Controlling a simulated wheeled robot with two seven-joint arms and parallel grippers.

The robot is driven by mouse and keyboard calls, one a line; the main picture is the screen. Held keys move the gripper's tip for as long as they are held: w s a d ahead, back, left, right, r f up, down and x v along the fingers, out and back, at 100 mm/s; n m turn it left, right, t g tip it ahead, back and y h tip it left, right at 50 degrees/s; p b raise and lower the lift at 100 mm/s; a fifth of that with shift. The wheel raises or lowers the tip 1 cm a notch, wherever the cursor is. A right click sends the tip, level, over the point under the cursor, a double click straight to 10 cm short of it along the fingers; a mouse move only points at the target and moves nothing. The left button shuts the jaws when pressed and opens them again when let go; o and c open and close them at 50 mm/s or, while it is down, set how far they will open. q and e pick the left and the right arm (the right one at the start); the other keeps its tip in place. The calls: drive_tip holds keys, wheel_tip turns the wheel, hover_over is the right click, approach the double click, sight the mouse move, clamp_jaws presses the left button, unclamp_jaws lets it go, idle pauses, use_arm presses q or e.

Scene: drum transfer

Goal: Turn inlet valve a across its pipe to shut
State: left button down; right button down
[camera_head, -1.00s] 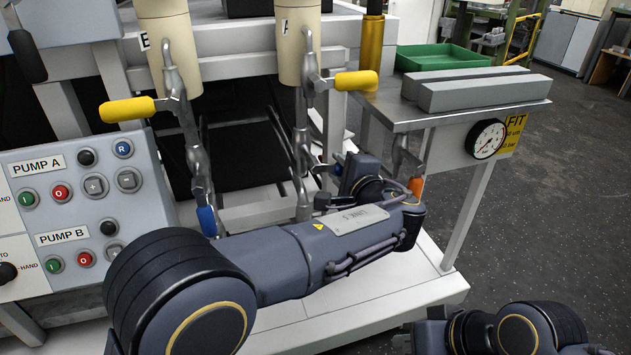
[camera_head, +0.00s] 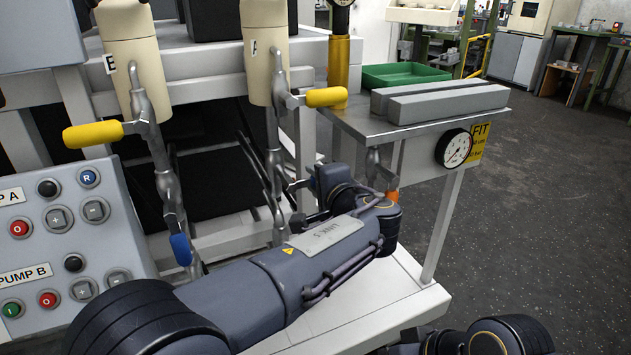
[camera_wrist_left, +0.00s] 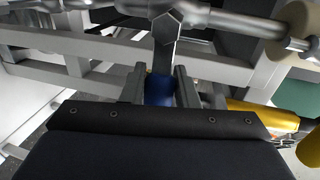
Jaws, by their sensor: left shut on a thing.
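Pipe A (camera_head: 264,50) has a yellow-handled valve (camera_head: 326,97) high up and the lower inlet valve a (camera_head: 277,185) below it. My left gripper (camera_head: 296,187) is at this lower valve, just right of the pipe. In the left wrist view, my left gripper (camera_wrist_left: 160,92) is shut on the blue handle (camera_wrist_left: 159,90), between its two fingers. The valve's grey lever (camera_wrist_left: 167,45) runs from the pipe to the handle. It stands across the pipe (camera_wrist_left: 215,17), which runs sideways there. My right gripper is not in view.
Pipe B (camera_head: 133,60) on the left carries a yellow handle (camera_head: 93,134) and a hanging blue handle (camera_head: 181,249). A pump panel (camera_head: 70,225) is at left. A steel shelf (camera_head: 372,125) with grey bars, a gauge (camera_head: 454,148) and an orange handle (camera_head: 392,196) are on the right.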

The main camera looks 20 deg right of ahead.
use_arm(q)
drive_tip(key=c, duration=1.2)
unclamp_jaws()
drive_tip(key=shift+o, duration=0.2)
drive_tip(key=p+v, duration=0.2)
drive_tip(key=v, duration=0.5)
drive_tip(key=shift+s+r, duration=0.15)
drive_tip(key=shift+s, duration=0.25)
